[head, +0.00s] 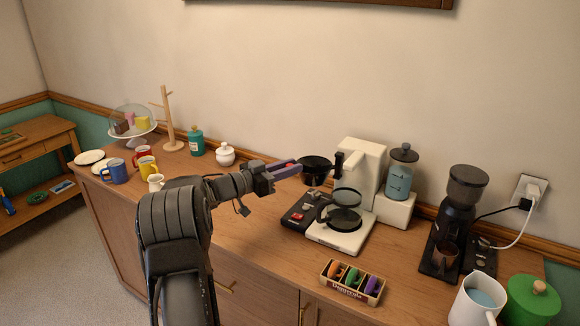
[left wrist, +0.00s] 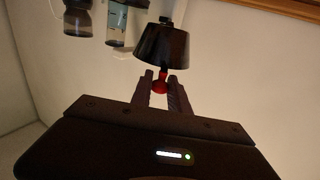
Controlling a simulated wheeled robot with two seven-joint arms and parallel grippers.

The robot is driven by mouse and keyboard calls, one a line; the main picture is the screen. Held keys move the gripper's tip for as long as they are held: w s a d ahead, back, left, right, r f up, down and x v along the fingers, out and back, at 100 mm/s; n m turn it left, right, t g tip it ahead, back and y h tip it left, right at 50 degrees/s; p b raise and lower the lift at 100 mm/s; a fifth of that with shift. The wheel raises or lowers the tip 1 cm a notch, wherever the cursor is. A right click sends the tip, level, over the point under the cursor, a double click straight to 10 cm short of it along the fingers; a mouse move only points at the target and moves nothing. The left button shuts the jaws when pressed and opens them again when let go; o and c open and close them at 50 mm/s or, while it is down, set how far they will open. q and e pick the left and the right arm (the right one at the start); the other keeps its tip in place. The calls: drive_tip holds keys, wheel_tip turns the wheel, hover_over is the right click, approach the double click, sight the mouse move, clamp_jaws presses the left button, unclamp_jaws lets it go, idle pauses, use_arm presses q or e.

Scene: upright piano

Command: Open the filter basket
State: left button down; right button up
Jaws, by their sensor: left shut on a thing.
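The filter basket (head: 316,172) is a black cone-shaped cup. It sits swung out to the left of the white coffee maker (head: 365,165), near a dark bracket on the machine's side. In the left wrist view the basket (left wrist: 163,46) hangs just beyond my fingertips, with a red knob (left wrist: 160,86) on its near end. My left gripper (head: 291,169) is shut on this red knob; the fingers show on both sides of it in the left wrist view (left wrist: 160,90). My right gripper is not in view.
A glass carafe (head: 345,214) stands on the machine's base, with a dark device (head: 300,212) beside it. Mugs and a sugar pot (head: 225,155) are left.

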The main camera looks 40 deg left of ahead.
use_arm(q)
drive_tip(key=shift+w+d+r, duration=0.1)
drive_tip(key=shift+d, duration=0.05)
drive_tip(key=c, duration=1.3)
unclamp_jaws()
drive_tip(key=b+v, duration=0.2)
drive_tip(key=v, duration=0.5)
drive_tip(key=shift+s, duration=0.4)
